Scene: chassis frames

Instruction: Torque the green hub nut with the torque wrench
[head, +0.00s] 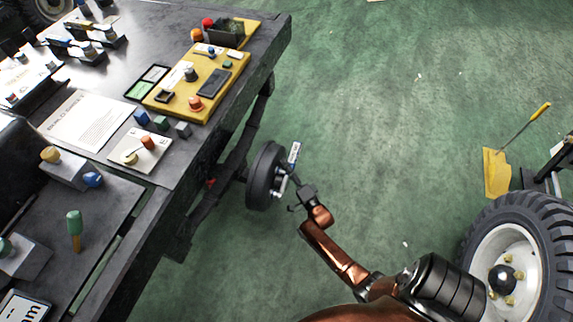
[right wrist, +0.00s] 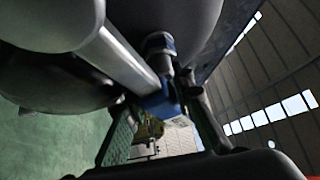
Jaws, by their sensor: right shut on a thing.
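My right gripper (head: 293,196) is at the small dark wheel (head: 262,180) beside the workbench. It is shut on the torque wrench (head: 295,154), whose pale, blue-marked end stands up in front of the wheel. In the right wrist view the wrench shows as a thick silver bar (right wrist: 122,58) with a blue block between the fingers (right wrist: 165,118). Dark rounded surfaces lie close behind it. I cannot make out the green hub nut in either view, nor whether the wrench sits on it. My left gripper is not in view.
The workbench (head: 225,105) is left of the wheel, with a yellow panel (head: 222,66), small parts and a green-handled tool (head: 74,222). A large tyre (head: 475,250) stands at the lower right. The green floor between is clear.

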